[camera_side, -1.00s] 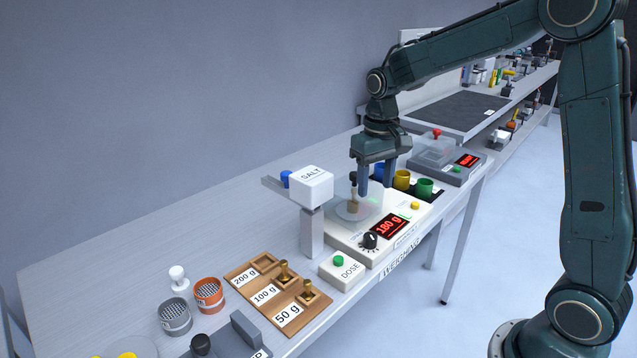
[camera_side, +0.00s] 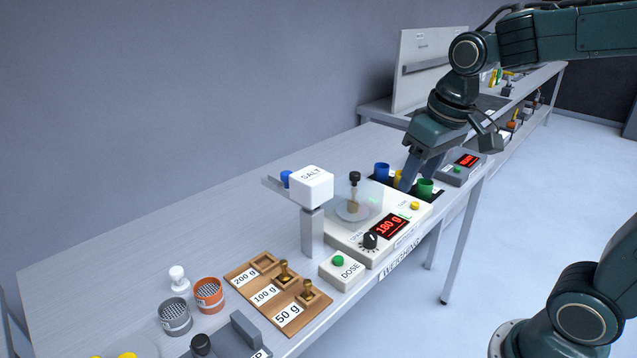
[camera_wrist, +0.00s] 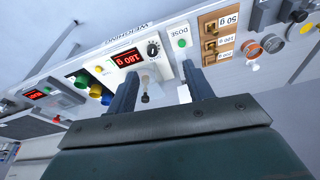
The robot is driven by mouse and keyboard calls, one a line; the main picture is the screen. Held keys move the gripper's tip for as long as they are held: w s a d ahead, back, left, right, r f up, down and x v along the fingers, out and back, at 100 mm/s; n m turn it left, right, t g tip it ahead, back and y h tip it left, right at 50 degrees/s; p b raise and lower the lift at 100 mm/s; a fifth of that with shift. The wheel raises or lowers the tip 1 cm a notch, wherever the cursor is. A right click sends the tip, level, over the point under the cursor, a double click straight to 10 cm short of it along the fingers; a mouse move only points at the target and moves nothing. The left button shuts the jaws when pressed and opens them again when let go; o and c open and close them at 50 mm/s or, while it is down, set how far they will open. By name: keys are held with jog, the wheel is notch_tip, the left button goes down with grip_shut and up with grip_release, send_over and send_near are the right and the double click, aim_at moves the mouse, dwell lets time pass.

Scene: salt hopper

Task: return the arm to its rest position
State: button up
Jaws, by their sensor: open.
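My gripper (camera_side: 421,179) is open and empty, tilted, above and in front of the coloured cups at the right of the scale in the side view. In the wrist view my gripper's two fingers (camera_wrist: 160,90) stand apart with nothing held between them. The weighing scale (camera_side: 340,236) reads 180 g on its red display (camera_side: 390,229). A brass weight with a black knob (camera_side: 354,196) stands upright on the scale's round pan. My arm partly hides the yellow cup.
The white SALT hopper (camera_side: 311,187) stands on a post left of the pan. The DOSE button box (camera_side: 343,270) and wooden weight holder (camera_side: 240,275) lie in front. Blue (camera_side: 382,169) and green (camera_side: 425,189) cups stand by the scale. The back left of the table is clear.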

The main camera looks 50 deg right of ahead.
jog(key=s+a+n+t, duration=0.1)
jog(key=s+a+t, duration=0.1)
jog(key=s, duration=0.8)
jog(key=shift+s+a+t, duration=0.25)
jog(key=shift+s+t, duration=0.05)
jog(key=shift+w, duration=0.1)
dwell(1.1)
jog(key=n+g, duration=0.5)
jog(key=n, duration=0.4)
send_over(371, 236)
notch_tip(371, 236, down, 8)
jog(key=shift+w+d+f+g, duration=0.1)
jog(key=shift+f+g, duration=0.15)
jog(key=shift+g, duration=0.05)
jog(key=shift+f, duration=0.1)
notch_tip(371, 236, down, 14)
jog(key=shift+r, duration=0.2)
